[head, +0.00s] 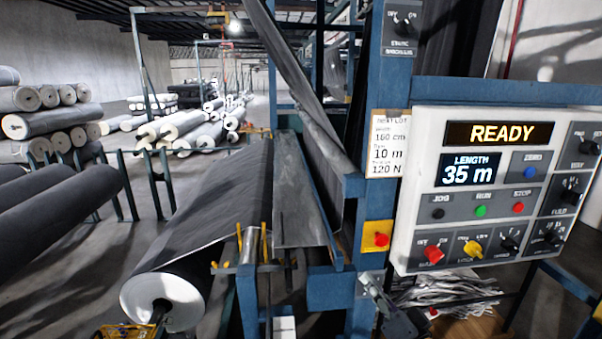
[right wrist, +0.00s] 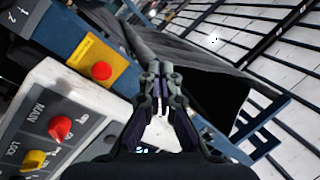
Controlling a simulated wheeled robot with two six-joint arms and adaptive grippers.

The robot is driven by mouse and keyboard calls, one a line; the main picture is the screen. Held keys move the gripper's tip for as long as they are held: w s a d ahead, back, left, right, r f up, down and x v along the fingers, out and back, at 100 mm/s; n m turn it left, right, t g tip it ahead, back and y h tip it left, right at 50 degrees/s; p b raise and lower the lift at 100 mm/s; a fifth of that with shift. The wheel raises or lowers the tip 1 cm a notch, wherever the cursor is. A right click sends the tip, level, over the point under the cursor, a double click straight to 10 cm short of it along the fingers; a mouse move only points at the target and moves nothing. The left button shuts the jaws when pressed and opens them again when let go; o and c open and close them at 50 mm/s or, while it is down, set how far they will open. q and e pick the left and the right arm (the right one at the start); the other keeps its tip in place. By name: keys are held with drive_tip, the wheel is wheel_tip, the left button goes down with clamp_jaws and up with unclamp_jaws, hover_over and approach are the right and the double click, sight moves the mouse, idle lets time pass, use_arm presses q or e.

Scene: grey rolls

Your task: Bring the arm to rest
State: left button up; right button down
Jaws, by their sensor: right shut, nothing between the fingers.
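My right gripper (head: 370,284) shows at the bottom of the head view, just below the yellow box with the red button (head: 376,235) and left of the control panel (head: 405,215). It is shut and empty. In the right wrist view its fingers (right wrist: 160,72) are together, with the yellow box (right wrist: 98,68) and the panel's corner (right wrist: 50,105) to their left. I see no contact between the fingers and anything. The panel's display reads READY, and the length display reads 35 m. My left gripper is not in view.
A blue post (head: 370,120) and blue frame stand close to my right gripper. A large grey roll (head: 165,295) lies at the lower left with fabric (head: 225,195) running up from it. Crumpled scrap (head: 450,288) lies under the panel. Stacked rolls (head: 50,122) stand farther left.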

drive_tip(key=s+f+n+g+h, duration=0.1)
drive_tip(key=s+f+n+g, duration=0.3)
drive_tip(key=f, duration=0.4)
drive_tip(key=s+f+n+g+h, duration=0.1)
drive_tip(key=s+f+g+h, duration=0.1)
drive_tip(key=s+f+g, duration=0.55)
drive_tip(key=s+d+f+g+h, duration=0.45)
drive_tip(key=s+d+f, duration=0.35)
drive_tip(key=s+f, duration=0.25)
wheel_tip(320, 180, down, 24)
drive_tip(key=s+d+b, duration=0.1)
drive_tip(key=s+d, duration=0.2)
drive_tip(key=s+f+g, duration=0.1)
drive_tip(key=s+f, duration=1.7)
drive_tip(key=shift+s+d+b, duration=0.25)
drive_tip(key=shift+d+b, duration=0.15)
drive_tip(key=c, duration=2)
unclamp_jaws()
drive_tip(key=shift+c, duration=0.2)
